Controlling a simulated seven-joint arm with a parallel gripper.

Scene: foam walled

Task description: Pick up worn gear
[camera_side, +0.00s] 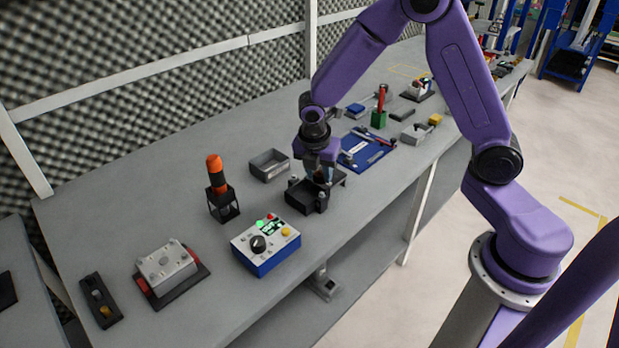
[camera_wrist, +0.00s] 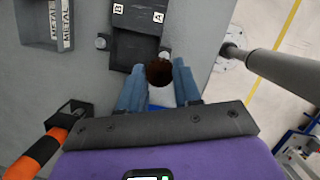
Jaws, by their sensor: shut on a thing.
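In the wrist view a dark brown round piece (camera_wrist: 159,72), which looks like the worn gear, sits between the two blue fingertips of my gripper (camera_wrist: 159,82). My gripper is shut on it. Its teeth cannot be made out. In the side view my gripper (camera_side: 320,172) points down at a black open fixture (camera_side: 306,197) near the bench's front edge. The fixture shows in the wrist view (camera_wrist: 135,48) with labels A and B, just ahead of the fingertips. In the side view the gear is hard to make out, and its height above the fixture cannot be told.
A grey bin (camera_side: 268,165), labelled METAL in the wrist view (camera_wrist: 40,40), stands left of the fixture. An orange-handled tool (camera_side: 217,175) stands in a black holder. A blue-white control box (camera_side: 266,245) is close in front. A blue mat (camera_side: 367,150) with tools lies behind.

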